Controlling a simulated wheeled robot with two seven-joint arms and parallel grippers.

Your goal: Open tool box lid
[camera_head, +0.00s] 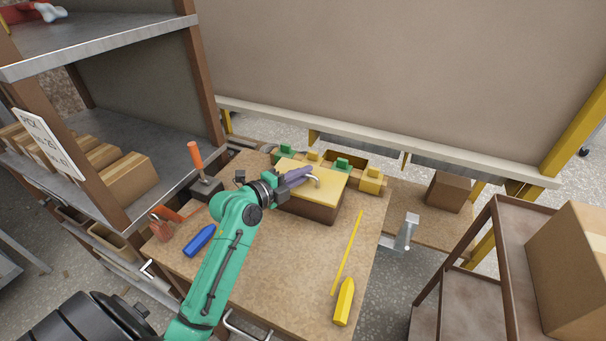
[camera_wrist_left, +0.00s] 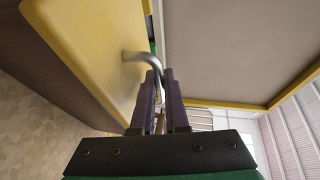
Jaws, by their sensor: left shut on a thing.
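The tool box (camera_head: 308,207) is a brown box with a yellow lid (camera_head: 331,188), standing toward the back of the workbench. The lid lies flat on the box and looks closed. A curved metal handle (camera_wrist_left: 137,56) sits on the lid; it also shows in the head view (camera_head: 315,180). My left gripper (camera_head: 308,174) reaches over the lid with its purple fingers. In the left wrist view the gripper (camera_wrist_left: 160,76) is shut on the handle, and the fingers partly hide its end. My right gripper is not in view.
On the workbench (camera_head: 280,270) are an orange-handled tool (camera_head: 196,157), a blue tool (camera_head: 199,240), a yellow strip (camera_head: 348,250) and a yellow tool (camera_head: 344,302). Green and yellow blocks (camera_head: 371,180) stand behind the box. Shelving is at left, a brown rack at right.

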